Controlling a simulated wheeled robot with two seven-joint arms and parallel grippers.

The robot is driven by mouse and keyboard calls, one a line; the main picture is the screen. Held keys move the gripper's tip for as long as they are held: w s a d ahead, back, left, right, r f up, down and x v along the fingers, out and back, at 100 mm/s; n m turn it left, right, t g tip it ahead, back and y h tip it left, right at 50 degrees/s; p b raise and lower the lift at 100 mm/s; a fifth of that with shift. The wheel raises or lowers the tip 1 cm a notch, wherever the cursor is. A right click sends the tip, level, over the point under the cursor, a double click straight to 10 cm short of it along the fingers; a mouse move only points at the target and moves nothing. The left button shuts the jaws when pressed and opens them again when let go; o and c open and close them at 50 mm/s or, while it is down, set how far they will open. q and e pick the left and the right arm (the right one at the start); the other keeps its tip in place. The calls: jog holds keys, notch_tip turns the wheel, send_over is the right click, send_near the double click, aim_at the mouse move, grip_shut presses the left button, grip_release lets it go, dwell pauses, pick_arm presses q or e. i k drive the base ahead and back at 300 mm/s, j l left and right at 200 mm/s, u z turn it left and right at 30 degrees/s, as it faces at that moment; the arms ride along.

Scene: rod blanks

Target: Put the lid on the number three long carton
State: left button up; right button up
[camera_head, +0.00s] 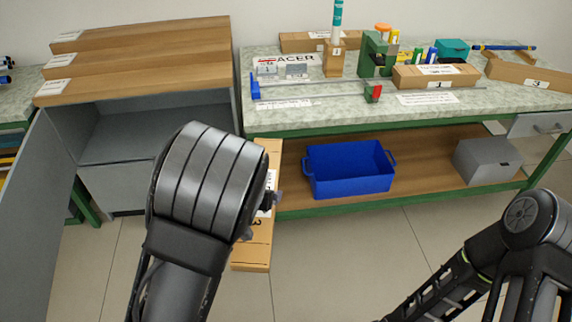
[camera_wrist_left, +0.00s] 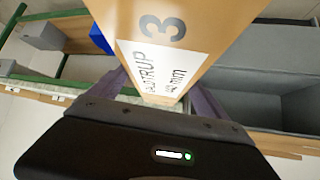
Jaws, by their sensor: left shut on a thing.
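A long brown cardboard lid (camera_head: 254,252) hangs roughly upright in front of the bench's left end. In the left wrist view the lid (camera_wrist_left: 210,30) shows a large 3 and a white printed label. My left gripper (camera_wrist_left: 160,97) is shut on it, a finger on each side. In the head view my left wrist hides part of the lid. The number three long carton (camera_head: 515,72) lies at the right of the bench top, angled, with a white 3 label on its front. My right arm is at lower right; its gripper is out of view.
A blue rod (camera_head: 503,47) lies behind carton three. A green fixture (camera_head: 376,55) and rail stand further left. Below are a blue bin (camera_head: 348,171) and grey box (camera_head: 488,160). A grey cabinet (camera_head: 112,135) stands left.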

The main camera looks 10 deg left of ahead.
aim_at(497, 70)
jog(key=i+l+z, duration=0.15)
jog(key=l+z, duration=0.3)
jog(key=i+l+z, duration=0.25)
jog(key=z, duration=0.2)
jog(key=i+l+z, duration=0.3)
jog(key=i+l, duration=1.75)
jog(key=i, duration=0.15)
